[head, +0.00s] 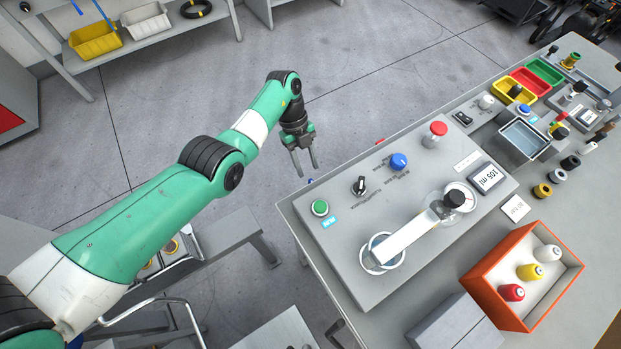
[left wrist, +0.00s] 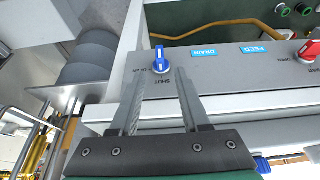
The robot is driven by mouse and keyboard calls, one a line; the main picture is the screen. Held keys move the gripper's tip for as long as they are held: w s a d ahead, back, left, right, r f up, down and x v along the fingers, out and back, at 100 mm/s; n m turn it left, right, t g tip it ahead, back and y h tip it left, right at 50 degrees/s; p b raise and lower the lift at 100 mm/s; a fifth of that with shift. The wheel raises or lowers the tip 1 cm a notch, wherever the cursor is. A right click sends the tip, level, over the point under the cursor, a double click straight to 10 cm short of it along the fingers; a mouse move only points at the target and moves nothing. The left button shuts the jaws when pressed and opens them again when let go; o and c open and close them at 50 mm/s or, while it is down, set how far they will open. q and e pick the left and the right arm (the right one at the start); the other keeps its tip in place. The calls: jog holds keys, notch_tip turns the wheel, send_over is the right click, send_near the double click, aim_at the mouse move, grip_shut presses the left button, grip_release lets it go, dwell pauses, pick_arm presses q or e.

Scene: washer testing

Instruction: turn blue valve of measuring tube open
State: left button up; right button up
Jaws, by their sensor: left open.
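The blue valve (left wrist: 159,61) shows in the left wrist view as a blue handle with a white stripe on a grey panel face. In the head view, my left gripper (head: 304,168) hangs beside the grey console's left edge; the valve is mostly hidden there. A clear tube (head: 412,232) with a black cap is on the console. My right gripper is not in view.
A red valve (left wrist: 308,50) sits on the same panel, with DRAIN and FEED labels between. The console (head: 340,262) carries a green button (head: 320,207), a blue knob (head: 398,161) and a red button (head: 438,129). An orange box (head: 482,285) holds bottles.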

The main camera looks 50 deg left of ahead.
aim_at(311, 180)
pick_arm(q)
jog(key=b+x, duration=0.1)
jog(key=x, duration=0.4)
grip_shut()
